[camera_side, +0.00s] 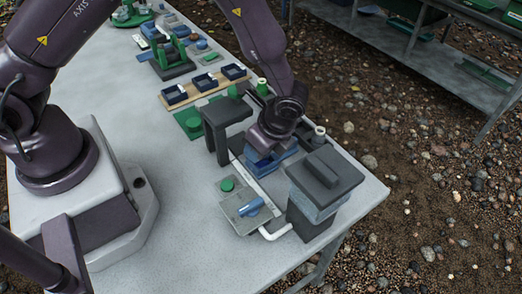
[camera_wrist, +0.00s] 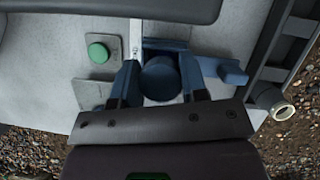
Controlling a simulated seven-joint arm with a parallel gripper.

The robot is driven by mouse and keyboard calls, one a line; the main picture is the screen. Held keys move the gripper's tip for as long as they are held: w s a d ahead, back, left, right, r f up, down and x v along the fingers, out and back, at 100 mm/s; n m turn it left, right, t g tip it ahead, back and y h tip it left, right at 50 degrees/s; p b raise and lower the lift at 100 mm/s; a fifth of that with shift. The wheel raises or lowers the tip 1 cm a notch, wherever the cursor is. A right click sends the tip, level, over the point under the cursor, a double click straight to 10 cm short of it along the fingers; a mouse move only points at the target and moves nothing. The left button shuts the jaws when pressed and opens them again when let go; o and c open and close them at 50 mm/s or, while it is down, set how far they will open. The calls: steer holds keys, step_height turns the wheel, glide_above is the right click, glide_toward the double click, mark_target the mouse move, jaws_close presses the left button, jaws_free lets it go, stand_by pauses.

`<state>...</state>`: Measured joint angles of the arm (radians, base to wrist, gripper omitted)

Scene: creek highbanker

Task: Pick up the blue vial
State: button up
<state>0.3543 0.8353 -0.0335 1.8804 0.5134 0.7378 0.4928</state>
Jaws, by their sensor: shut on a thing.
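My gripper (camera_wrist: 160,80) shows in the wrist view with one dark finger on each side of a round, dark blue cylinder, which appears to be the blue vial (camera_wrist: 160,77). The jaws are shut on it, and I see it from its top end. In the side view my gripper (camera_side: 268,152) points down just above blue parts (camera_side: 278,162) on the grey table, between two dark stands. The vial cannot be made out there, as the gripper hides it. I cannot tell whether it is clear of what is under it.
A dark block-topped stand (camera_side: 325,172) is close on the right, and a dark arched stand (camera_side: 222,118) on the left.

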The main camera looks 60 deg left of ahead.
steer(key=shift+r, duration=0.1)
steer(key=shift+r, duration=0.2)
step_height(320, 180, up, 2)
steer(key=shift+r, duration=0.1)
steer(key=s+a+r, duration=0.3)
steer(key=s+r, duration=0.7)
steer(key=s, duration=0.3)
steer(key=shift+s+a, duration=0.15)
steer(key=shift+s, duration=0.2)
steer(key=shift+w+r, duration=0.1)
